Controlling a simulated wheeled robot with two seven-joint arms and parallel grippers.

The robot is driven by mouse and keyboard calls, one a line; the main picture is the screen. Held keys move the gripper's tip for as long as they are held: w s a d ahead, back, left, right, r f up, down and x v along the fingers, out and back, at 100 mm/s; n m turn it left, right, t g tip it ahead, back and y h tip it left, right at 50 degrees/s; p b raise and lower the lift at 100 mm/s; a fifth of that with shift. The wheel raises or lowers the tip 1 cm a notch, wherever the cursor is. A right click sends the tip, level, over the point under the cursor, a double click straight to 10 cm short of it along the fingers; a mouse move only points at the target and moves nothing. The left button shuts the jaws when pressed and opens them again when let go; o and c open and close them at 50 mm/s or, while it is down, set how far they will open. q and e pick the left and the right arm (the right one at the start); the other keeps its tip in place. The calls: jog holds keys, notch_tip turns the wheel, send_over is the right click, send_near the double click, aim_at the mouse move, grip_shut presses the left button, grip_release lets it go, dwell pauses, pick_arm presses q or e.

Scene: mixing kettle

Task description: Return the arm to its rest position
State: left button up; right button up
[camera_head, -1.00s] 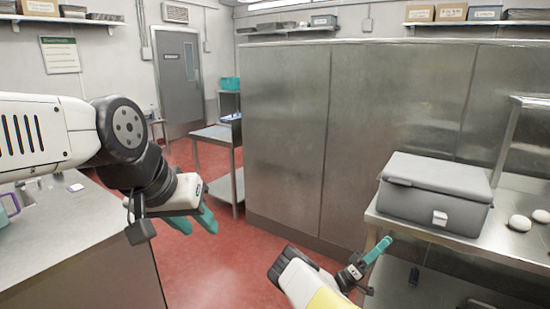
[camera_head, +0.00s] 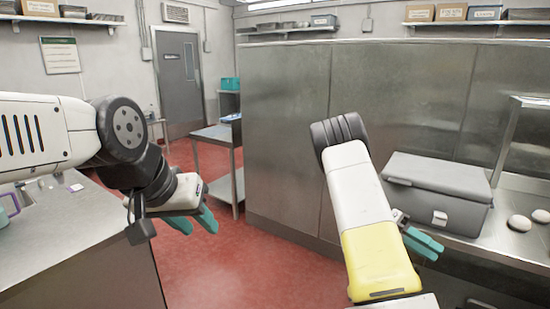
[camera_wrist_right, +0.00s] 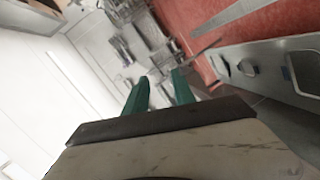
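My left gripper (camera_head: 200,228) hangs at the left of the head view, over the red floor beside the left counter. Its two teal fingers point down and look apart, with nothing between them. My right arm rises in the middle right of the head view, and my right gripper (camera_head: 433,248) shows behind it, in front of the grey box. In the right wrist view the teal fingers of my right gripper (camera_wrist_right: 160,78) stand apart and hold nothing. The right wrist is partly hidden by the arm's white and yellow links in the head view.
A grey lidded box (camera_head: 438,187) and two pale round items (camera_head: 519,223) rest on the right steel counter. The left counter (camera_head: 75,235) is close to my left arm. A tall steel partition (camera_head: 285,130) stands behind. Red floor (camera_head: 230,265) is clear between the counters.

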jog(key=s+a+r+n+t+y, duration=0.4)
jog(key=a+r+t, duration=0.1)
jog(key=a, duration=0.3)
jog(key=s+a+r+n+t+y, duration=0.4)
jog(key=s+a+r+t+y, duration=0.1)
jog(key=a, duration=0.4)
jog(key=s+a+r+n+t+y, duration=0.4)
jog(key=a+r+n+t, duration=0.1)
jog(key=a+r+t, duration=0.2)
jog(key=shift+s+a+r+y, duration=0.3)
jog(key=shift+a+r, duration=0.4)
jog(key=shift+a, duration=0.5)
